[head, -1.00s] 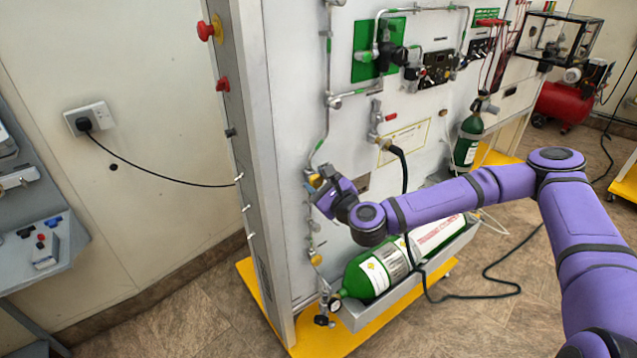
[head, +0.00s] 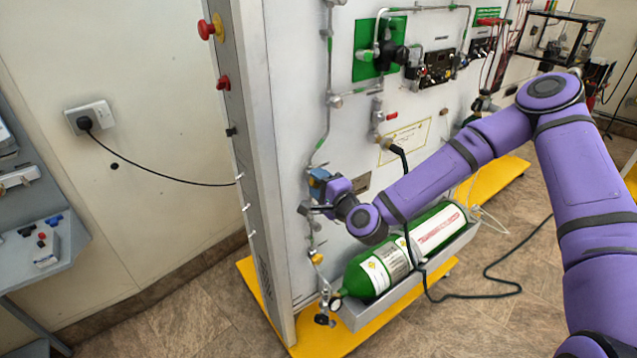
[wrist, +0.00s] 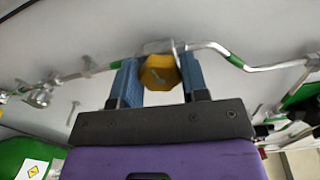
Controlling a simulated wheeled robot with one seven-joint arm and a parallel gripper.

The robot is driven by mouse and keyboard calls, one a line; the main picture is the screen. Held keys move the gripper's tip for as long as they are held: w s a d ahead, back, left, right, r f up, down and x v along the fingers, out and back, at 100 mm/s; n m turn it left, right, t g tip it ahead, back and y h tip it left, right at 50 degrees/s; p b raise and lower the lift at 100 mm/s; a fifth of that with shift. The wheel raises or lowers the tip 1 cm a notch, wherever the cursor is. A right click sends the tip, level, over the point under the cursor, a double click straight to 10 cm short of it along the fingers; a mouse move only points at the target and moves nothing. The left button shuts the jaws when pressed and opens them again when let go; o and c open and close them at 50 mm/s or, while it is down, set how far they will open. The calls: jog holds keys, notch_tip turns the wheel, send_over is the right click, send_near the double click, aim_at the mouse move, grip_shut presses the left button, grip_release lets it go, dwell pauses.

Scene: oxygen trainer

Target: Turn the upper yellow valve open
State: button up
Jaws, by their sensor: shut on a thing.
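The upper yellow valve (wrist: 158,73) shows in the wrist view as a faceted knob on a thin metal pipe, between the two blue fingers. My gripper (wrist: 156,80) is shut on it, one finger on each side. In the head view my gripper (head: 317,187) is at the panel's left pipe, and it hides the upper valve there. A lower yellow valve (head: 317,259) sits farther down the same pipe, apart from my gripper. How far the upper valve is turned cannot be told.
A green cylinder (head: 372,275) lies in a grey trough below my arm. A black hose (head: 407,190) hangs from the panel near my forearm. The panel's grey upright edge (head: 255,190) with red knobs stands left of the gripper.

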jog(key=shift+d+f+n, duration=0.1)
jog(key=shift+n, duration=3.9)
jog(key=shift+f+n, duration=0.1)
jog(key=shift+n, duration=3.9)
jog(key=o, duration=0.9)
jog(key=shift+o, duration=0.2)
jog(key=v, duration=1)
jog(key=shift+s+d, duration=0.3)
